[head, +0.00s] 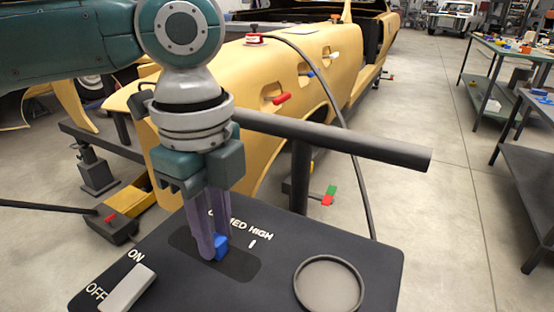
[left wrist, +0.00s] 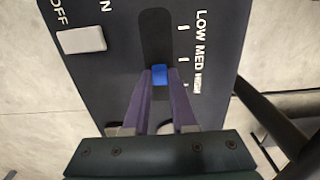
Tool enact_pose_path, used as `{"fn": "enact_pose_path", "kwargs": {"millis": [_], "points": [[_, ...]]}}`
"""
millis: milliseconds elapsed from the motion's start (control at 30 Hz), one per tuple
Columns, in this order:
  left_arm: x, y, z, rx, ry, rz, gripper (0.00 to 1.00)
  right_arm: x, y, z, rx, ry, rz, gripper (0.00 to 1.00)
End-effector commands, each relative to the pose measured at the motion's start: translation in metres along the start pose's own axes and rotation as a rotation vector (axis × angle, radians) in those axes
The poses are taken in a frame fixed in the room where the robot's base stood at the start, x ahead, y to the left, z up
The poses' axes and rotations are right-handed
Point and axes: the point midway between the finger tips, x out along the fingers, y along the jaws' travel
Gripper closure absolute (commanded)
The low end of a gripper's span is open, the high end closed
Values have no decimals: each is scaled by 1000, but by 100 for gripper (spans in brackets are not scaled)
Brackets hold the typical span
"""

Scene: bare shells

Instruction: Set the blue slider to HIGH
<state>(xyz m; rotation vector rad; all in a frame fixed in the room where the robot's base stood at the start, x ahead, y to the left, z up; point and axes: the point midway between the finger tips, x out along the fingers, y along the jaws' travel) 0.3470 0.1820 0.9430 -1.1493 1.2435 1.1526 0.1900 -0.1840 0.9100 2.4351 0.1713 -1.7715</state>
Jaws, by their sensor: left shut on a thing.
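The blue slider (head: 221,244) stands in a dark slot on the black control panel (head: 190,293); it also shows in the left wrist view (left wrist: 159,75). White LOW, MED and HIGH labels run along the slot, with HIGH (head: 260,234) at its right end in the head view. In the left wrist view the slider appears between the MED and HIGH marks; its exact setting is hard to tell. My left gripper (head: 212,250) points down, its purple fingers shut on the slider. The fingers hide part of the labels in the head view. My right gripper is not in view.
A white ON/OFF switch (head: 128,288) is at the panel's left. A round grey dish (head: 329,284) is at its right. A dark bar (head: 335,140) crosses behind my left gripper. A yellow car shell (head: 290,80) stands behind, with workbenches (head: 505,60) at right.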

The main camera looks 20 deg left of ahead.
Motion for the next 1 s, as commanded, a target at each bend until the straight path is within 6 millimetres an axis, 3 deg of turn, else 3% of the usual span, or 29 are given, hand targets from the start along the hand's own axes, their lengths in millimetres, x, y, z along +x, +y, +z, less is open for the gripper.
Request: {"fn": "enact_pose_path", "kwargs": {"millis": [33, 200, 500, 533, 700, 800, 1000], "points": [[-6, 1, -13, 4, 8, 4, 100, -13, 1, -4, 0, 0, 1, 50], [-2, 1, -33, 3, 6, 1, 100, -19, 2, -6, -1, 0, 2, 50], [-1, 0, -36, 3, 9, -1, 100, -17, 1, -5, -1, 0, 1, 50], [-1, 0, -36, 3, 10, -1, 73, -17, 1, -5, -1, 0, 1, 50], [0, 0, -35, 2, 8, -1, 54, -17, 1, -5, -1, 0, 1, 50], [0, 0, -34, 1, 6, -1, 45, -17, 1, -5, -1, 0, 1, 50], [0, 0, -34, 1, 4, -1, 45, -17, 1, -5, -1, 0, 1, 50]]}}
